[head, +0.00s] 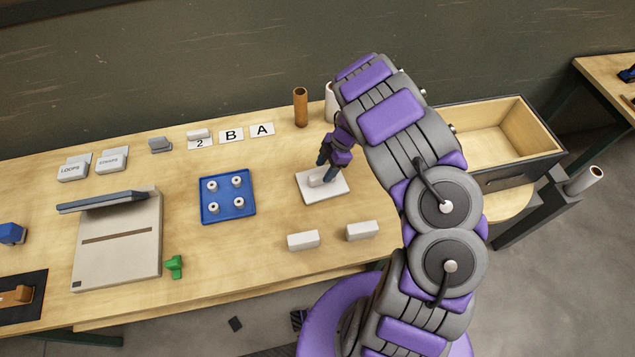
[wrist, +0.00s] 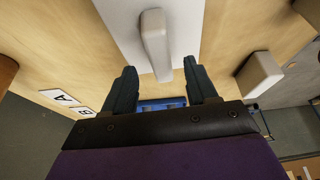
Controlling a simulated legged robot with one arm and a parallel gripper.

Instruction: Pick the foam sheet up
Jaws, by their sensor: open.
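The foam sheet (head: 339,187) is a thin white slab lying flat on the wooden table, with a raised white bar-like grip (head: 318,180) on top. In the wrist view the sheet (wrist: 190,30) fills the upper middle, and its grip (wrist: 155,42) runs toward the space between my fingers. My gripper (head: 326,163) is above the sheet in the head view, partly covering it. In the wrist view my gripper (wrist: 163,88) is open, with one dark finger on each side of the grip's near end. I cannot tell whether a finger touches it.
A blue tray with white pegs (head: 228,196) lies left of the sheet. Two white blocks (head: 303,240) (head: 362,231) lie in front. A brown cylinder (head: 300,107) stands behind, beside cards (head: 231,135). A wooden drawer (head: 495,139) is at right. Bare table surrounds the sheet.

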